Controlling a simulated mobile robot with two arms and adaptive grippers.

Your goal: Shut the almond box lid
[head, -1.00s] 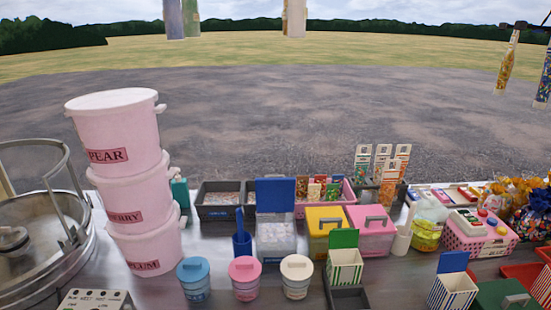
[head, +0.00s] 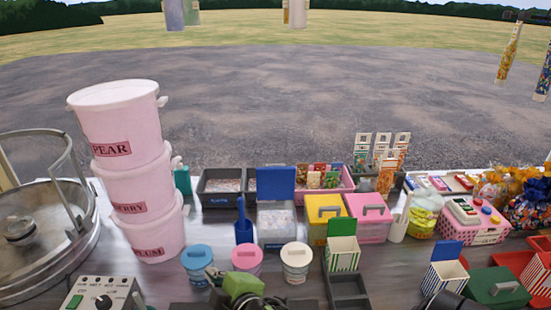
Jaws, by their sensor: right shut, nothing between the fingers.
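A clear box (head: 276,226) with pale contents stands mid-table, its blue lid (head: 276,183) raised upright at the back. A white-and-green striped box (head: 342,252) has its green lid (head: 342,226) up, and a blue striped box (head: 443,276) has its blue lid up. I cannot read which one is the almond box. My right gripper (head: 214,276), green and black, is at the bottom edge, in front of the blue- and pink-lidded tubs. It is shut and empty, apart from all these boxes. My left gripper is not in view.
Yellow (head: 325,213) and pink (head: 369,217) boxes have lids down. Blue (head: 197,260), pink (head: 246,258) and cream (head: 296,258) lidded tubs stand in front; a blue scoop holder (head: 243,228) is beside the clear box. Stacked pink buckets (head: 140,185) rise at left.

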